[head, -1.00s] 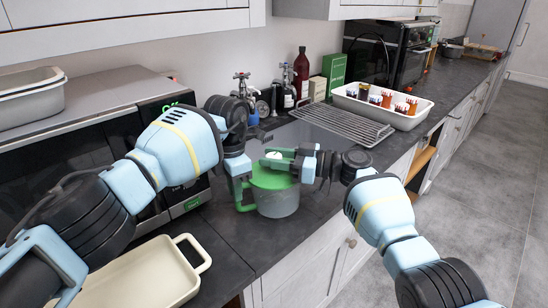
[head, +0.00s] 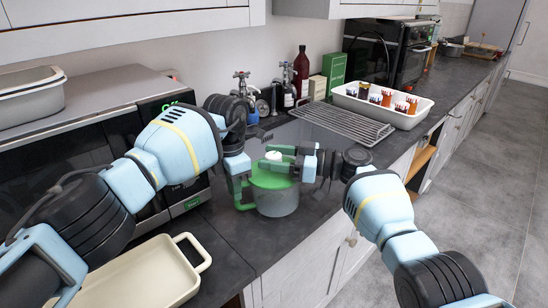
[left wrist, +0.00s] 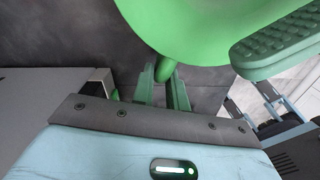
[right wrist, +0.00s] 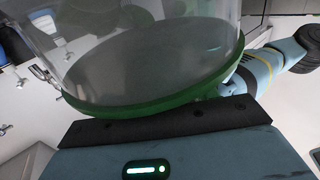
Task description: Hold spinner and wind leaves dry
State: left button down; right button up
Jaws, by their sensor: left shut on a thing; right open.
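The salad spinner (head: 277,201) stands on the dark counter. It has a clear grey bowl, a green lid (head: 268,179), a pale knob (head: 273,156) on top and a green handle (head: 243,203) on its left. My left gripper (head: 241,187) is shut on that handle; its fingers straddle the handle (left wrist: 165,70) in the left wrist view. My right gripper (head: 272,159) is open over the lid, with a green finger on either side of the knob; I cannot tell whether they touch it. The right wrist view shows the bowl (right wrist: 150,60) and green rim, not the fingertips.
A cream tray (head: 150,275) lies at the front left, by a microwave (head: 100,150). Behind the spinner are a wire rack (head: 343,123), bottles (head: 301,70) and a white tray (head: 420,118) of several jars. The counter's front edge is close to the spinner.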

jog(key=v, duration=1.2)
jog(key=shift+f, duration=0.1)
jog(key=f+m+t+h, duration=0.1)
jog(key=f+h, duration=0.1)
jog(key=a+f+m+t+h, duration=0.1)
jog(key=f+h, duration=0.1)
jog(key=shift+s+f, duration=0.2)
jog(key=shift+f, duration=0.15)
jog(key=shift+s+f+m+t+h, duration=0.1)
jog(key=shift+f+m+t+h, duration=0.25)
jog(key=shift+m+t+h, duration=0.25)
jog(key=shift+s+f+t+h, duration=0.1)
jog(key=shift+s+t+h, duration=0.05)
jog(key=shift+t+h, duration=0.4)
jog(key=shift+s+d+m+t+h, duration=0.1)
jog(key=shift+s+m+t+h, duration=0.1)
jog(key=shift+m+t+h, duration=0.25)
jog(key=s+a+r+m+t, duration=0.4)
jog(key=s+r+t, duration=0.2)
jog(key=shift+f+x, duration=0.1)
jog(key=shift+x, duration=3)
jog(key=shift+f+x, duration=0.15)
jog(key=shift+x, duration=2.9)
